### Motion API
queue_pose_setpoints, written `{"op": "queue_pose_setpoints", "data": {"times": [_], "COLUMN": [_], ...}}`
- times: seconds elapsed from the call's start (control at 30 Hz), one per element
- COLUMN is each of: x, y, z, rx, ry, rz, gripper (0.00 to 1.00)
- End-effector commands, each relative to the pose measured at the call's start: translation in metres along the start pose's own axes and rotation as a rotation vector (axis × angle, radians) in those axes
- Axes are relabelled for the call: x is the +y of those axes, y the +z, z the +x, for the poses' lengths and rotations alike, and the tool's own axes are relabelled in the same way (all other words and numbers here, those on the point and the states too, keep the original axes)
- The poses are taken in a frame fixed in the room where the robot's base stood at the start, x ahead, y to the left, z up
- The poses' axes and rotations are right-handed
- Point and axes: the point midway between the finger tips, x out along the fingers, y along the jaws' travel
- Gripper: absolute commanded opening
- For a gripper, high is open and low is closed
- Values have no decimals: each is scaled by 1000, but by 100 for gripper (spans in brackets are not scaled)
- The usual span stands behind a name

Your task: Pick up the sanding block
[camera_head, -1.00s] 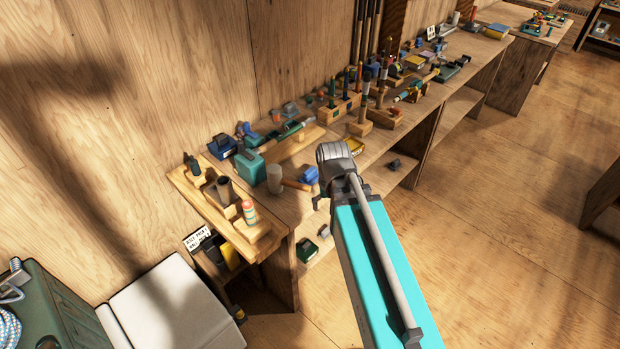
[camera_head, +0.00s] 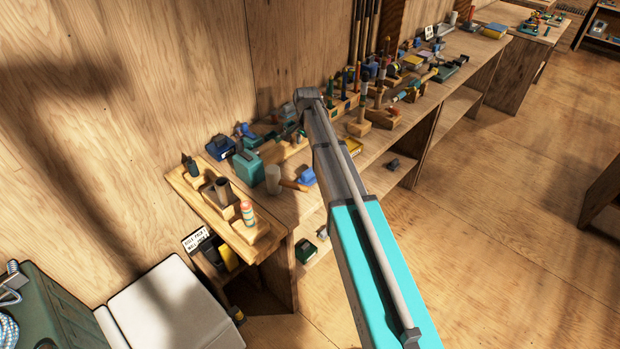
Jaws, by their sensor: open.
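My arm reaches up over the long wooden workbench (camera_head: 290,207), and its grey wrist is above the back part of the bench. My gripper (camera_head: 298,129) shows only as a small dark part below and left of the wrist; the wrist hides most of it. It is open, with nothing seen in it. I cannot tell for sure which thing is the sanding block. A small blue block-like thing (camera_head: 306,176) lies near the front edge of the bench, left of my arm and apart from the gripper.
A teal box (camera_head: 248,168) and a pale cylinder (camera_head: 273,180) stand left of my arm. A wooden rack (camera_head: 219,212) is at the near bench end. Several tools crowd the bench farther right. A small dark thing (camera_head: 393,164) lies on the lower shelf.

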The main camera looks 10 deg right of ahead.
Motion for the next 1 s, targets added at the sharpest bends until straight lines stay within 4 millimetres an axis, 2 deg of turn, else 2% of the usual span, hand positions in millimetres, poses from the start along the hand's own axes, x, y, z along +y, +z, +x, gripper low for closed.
{"op": "queue_pose_setpoints", "data": {"times": [0.37,1.0], "x": [1,1], "y": [1,1], "z": [4,51], "rx": [0,0], "ry": [0,0], "rz": [-2,-3], "gripper": [100,100]}}
